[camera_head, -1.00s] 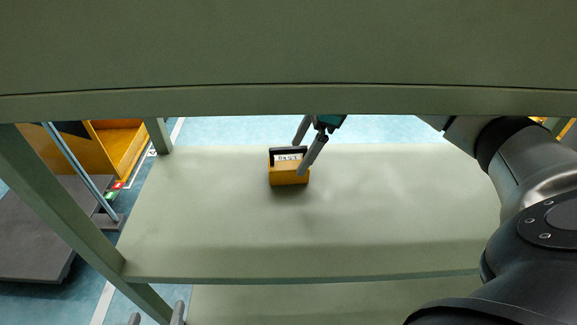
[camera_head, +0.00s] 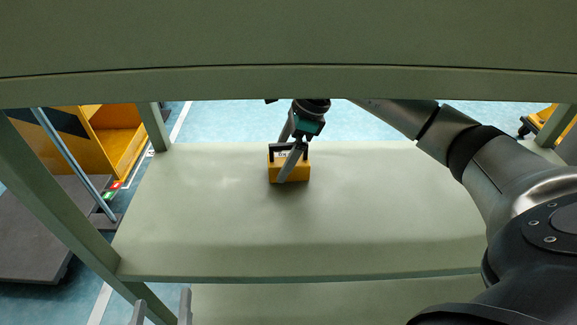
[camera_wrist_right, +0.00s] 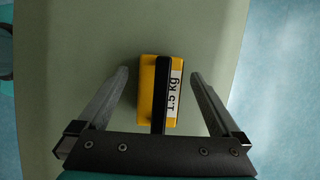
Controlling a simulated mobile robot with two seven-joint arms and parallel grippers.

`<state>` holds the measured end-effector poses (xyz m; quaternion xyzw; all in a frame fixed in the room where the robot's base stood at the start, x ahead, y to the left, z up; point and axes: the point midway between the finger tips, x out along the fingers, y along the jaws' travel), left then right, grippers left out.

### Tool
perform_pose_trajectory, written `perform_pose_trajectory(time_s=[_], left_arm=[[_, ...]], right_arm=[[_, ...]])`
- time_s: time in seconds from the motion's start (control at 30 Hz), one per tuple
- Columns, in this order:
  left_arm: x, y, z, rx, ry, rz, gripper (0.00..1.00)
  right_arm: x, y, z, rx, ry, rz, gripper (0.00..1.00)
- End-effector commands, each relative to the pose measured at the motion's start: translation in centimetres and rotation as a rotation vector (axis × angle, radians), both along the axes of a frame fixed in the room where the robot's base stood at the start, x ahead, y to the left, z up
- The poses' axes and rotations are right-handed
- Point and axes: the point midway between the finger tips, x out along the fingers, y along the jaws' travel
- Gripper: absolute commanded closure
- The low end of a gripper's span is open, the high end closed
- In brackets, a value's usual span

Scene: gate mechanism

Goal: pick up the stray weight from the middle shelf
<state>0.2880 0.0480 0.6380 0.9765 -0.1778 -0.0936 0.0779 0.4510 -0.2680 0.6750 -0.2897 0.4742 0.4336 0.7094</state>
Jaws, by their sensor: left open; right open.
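The stray weight is a yellow block (camera_head: 300,173) with a dark handle and a white label, standing on the pale green middle shelf (camera_head: 220,225). The right wrist view shows the weight (camera_wrist_right: 147,95) with "1.5 kg" on its label. My right gripper (camera_head: 283,160) is open at the weight. In the wrist view the right gripper's fingers (camera_wrist_right: 160,74) lie on either side of the weight, with a gap on both sides. One finger hides part of the weight in the head view. My left gripper (camera_head: 162,298) is open and empty at the bottom left, below the shelf's front edge.
The upper shelf (camera_head: 290,85) crosses the top of the head view, above the right arm. A shelf post (camera_head: 55,195) stands at the left. A lower shelf (camera_head: 330,300) shows beneath. The middle shelf is otherwise bare. A yellow cabinet (camera_head: 118,140) stands beyond, left.

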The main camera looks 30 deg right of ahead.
Motion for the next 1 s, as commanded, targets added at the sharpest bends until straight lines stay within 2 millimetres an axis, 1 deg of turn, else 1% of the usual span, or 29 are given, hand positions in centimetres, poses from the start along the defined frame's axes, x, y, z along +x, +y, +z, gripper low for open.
perform_pose_trajectory(time_s=[0.23,0.27,1.0], left_arm=[[-0.04,-0.04,0.04,-0.003,-0.003,0.0,0.18],[-0.04,-0.04,0.04,-0.003,-0.003,0.0,0.18],[-0.04,-0.03,0.01,-0.002,-0.002,0.0,0.18]], right_arm=[[0.02,0.01,-0.01,0.0,0.0,0.0,0.0],[0.02,0.01,-0.01,0.0,0.0,0.0,0.02],[0.01,0.01,-0.01,0.0,0.0,0.0,0.85]])
